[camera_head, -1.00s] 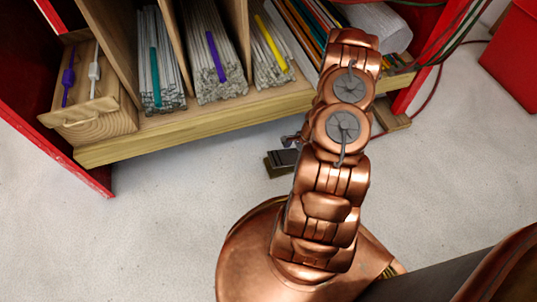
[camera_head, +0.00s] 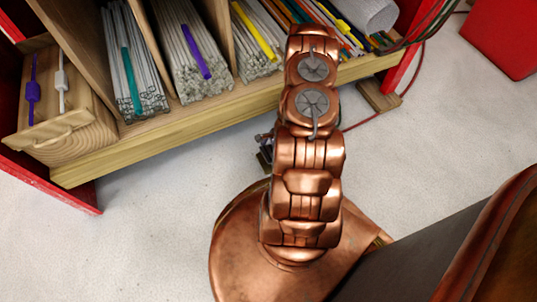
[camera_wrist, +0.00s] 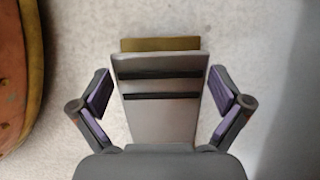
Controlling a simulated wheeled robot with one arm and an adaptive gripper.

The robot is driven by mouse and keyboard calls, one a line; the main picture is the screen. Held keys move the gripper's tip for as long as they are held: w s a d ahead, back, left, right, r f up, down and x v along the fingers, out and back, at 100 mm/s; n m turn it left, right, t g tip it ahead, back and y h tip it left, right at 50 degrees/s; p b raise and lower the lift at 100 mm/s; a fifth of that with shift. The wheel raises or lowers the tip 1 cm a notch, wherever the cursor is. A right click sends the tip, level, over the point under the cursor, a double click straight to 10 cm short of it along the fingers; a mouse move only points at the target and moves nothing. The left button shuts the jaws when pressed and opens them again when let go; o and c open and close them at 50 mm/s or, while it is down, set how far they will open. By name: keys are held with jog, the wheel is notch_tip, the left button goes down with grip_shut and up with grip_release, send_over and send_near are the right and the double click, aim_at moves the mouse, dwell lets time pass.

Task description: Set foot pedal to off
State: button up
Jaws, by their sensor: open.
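The foot pedal (camera_wrist: 160,115) shows in the wrist view as a grey metal plate with two dark cross bars and a brass-coloured edge at its far end. It lies on the pale floor. My gripper (camera_wrist: 162,80) is open, with one purple-padded finger at each side of the pedal, apart from it in the picture. The near end of the pedal is hidden behind the gripper's body. In the head view only a dark sliver of the pedal (camera_head: 264,161) shows left of my copper arm. I cannot tell the pedal's setting or the gripper's height above it.
A wooden shelf (camera_head: 160,142) with bundles of glass rods (camera_head: 188,60) stands beyond the arm. A wooden box (camera_head: 75,135) with two small switches is at its left end. A red container (camera_head: 505,38) is at the upper right. Cables (camera_head: 415,75) run at the right. Floor at lower left is clear.

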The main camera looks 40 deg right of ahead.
jog(key=shift+a+f, duration=0.1)
jog(key=shift+f, duration=0.2)
jog(key=shift+c, duration=0.3)
